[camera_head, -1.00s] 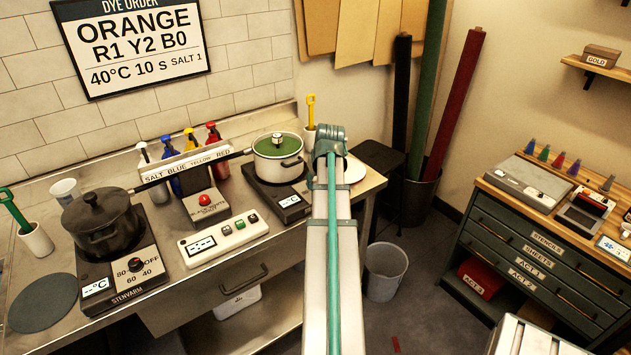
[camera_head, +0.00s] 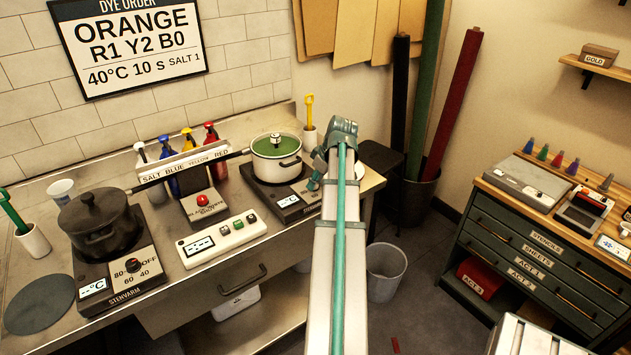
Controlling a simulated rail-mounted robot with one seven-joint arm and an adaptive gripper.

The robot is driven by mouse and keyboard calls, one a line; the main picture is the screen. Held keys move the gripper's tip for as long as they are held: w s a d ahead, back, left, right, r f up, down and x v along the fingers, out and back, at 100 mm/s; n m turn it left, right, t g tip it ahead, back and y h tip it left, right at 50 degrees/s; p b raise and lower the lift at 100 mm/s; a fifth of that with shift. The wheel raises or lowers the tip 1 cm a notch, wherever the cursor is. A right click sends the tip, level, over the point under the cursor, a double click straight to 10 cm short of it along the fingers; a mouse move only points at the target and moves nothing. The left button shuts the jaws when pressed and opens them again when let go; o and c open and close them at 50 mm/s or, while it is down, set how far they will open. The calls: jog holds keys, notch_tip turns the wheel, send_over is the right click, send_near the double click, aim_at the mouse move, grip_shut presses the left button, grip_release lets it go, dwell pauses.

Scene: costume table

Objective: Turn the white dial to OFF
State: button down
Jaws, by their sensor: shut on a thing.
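The hot plate (camera_head: 290,208) under the white pot (camera_head: 277,170) stands at the back right of the metal counter. Its front panel has a small display. My gripper (camera_head: 312,185) is low at the right part of that panel, left of my arm, and is small in view. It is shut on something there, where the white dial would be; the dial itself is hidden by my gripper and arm. The dial's setting and its OFF mark cannot be read.
A black pot (camera_head: 100,222) sits on the left hot plate, which has a black dial (camera_head: 133,265) marked 80, 60, 40 and OFF. A control box (camera_head: 222,240) and a bottle rack (camera_head: 185,168) stand between the plates. A grey bin (camera_head: 386,270) is on the floor.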

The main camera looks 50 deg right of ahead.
dwell(0.3)
jog(key=c, duration=0.8)
grip_release()
jog(key=v, duration=1.2)
